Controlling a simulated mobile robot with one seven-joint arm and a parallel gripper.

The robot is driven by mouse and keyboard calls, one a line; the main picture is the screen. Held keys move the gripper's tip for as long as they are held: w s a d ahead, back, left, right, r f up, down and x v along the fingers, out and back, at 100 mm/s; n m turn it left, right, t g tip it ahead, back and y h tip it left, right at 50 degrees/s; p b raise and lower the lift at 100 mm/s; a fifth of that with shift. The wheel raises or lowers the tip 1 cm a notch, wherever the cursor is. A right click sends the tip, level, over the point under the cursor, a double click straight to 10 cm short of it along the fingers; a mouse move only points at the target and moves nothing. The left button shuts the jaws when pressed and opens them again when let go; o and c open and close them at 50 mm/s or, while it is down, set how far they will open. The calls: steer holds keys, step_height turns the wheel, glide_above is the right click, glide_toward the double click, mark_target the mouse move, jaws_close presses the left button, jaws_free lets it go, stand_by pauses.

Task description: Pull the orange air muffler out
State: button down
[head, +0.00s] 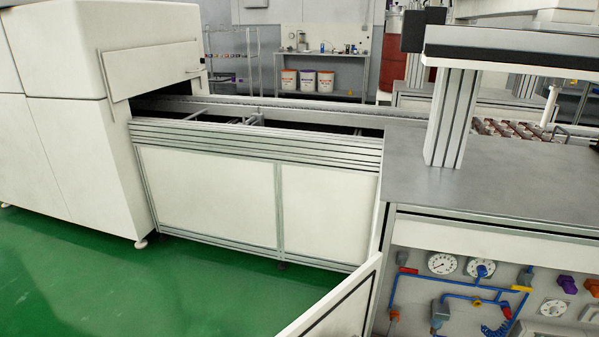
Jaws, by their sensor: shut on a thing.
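The other, a reddish-orange part (394,315), sits at the lower end of the left blue pipe. I cannot tell for sure which of them is the orange air muffler, or whether it is in this view at all. My gripper is not in view, so its place relative to these parts does not show.
The panel (540,274) also carries gauges (442,263), blue piping (440,279) and purple fittings (567,284). An open white door (330,310) stands left of it. A grey worktop (400,165) lies above. The green floor (200,285) is clear at the left.

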steer(key=shift+s, duration=0.15)
steer(key=shift+p+v, duration=0.4)
steer(key=shift+v, duration=1)
